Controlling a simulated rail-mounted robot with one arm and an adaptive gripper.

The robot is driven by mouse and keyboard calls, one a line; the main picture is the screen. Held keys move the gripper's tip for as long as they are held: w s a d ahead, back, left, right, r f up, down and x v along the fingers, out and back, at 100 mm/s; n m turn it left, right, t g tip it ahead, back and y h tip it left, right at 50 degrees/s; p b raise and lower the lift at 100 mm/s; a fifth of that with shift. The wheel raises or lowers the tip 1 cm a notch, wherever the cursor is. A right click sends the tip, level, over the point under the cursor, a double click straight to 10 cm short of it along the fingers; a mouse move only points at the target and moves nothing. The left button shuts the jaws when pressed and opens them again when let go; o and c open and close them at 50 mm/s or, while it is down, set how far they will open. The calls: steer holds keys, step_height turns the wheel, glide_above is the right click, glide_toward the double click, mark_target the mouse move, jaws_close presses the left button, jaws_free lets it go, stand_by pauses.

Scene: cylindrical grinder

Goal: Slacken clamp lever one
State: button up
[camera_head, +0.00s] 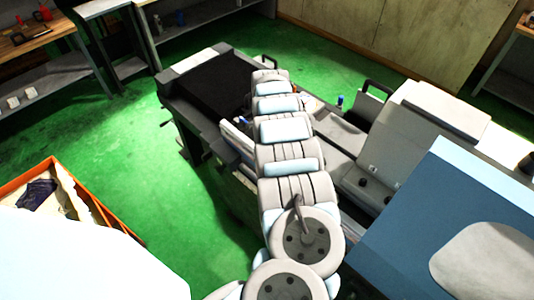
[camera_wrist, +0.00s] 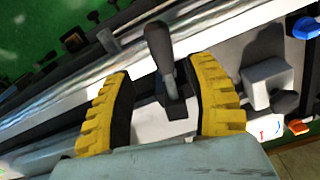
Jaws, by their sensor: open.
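A clamp lever (camera_wrist: 162,55) with a dark rounded handle on a dark square base shows in the wrist view. It stands tilted slightly to the left, on a pale block. My gripper (camera_wrist: 165,95) is open, its two yellow ribbed fingers on either side of the lever, apart from it. The lever's base lies between the fingers, and the handle rises past them. I cannot tell whether this is clamp lever one. In the head view my arm hides the gripper and the lever.
A grey block with a dark knob (camera_wrist: 285,102) sits just right of the right finger. A blue knob (camera_wrist: 306,27) and an orange part (camera_wrist: 300,127) are farther right. A long metal rail (camera_wrist: 60,110) runs at the left. An orange crate (camera_head: 100,205) stands on the green floor.

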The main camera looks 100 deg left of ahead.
steer(key=shift+r, duration=2.15)
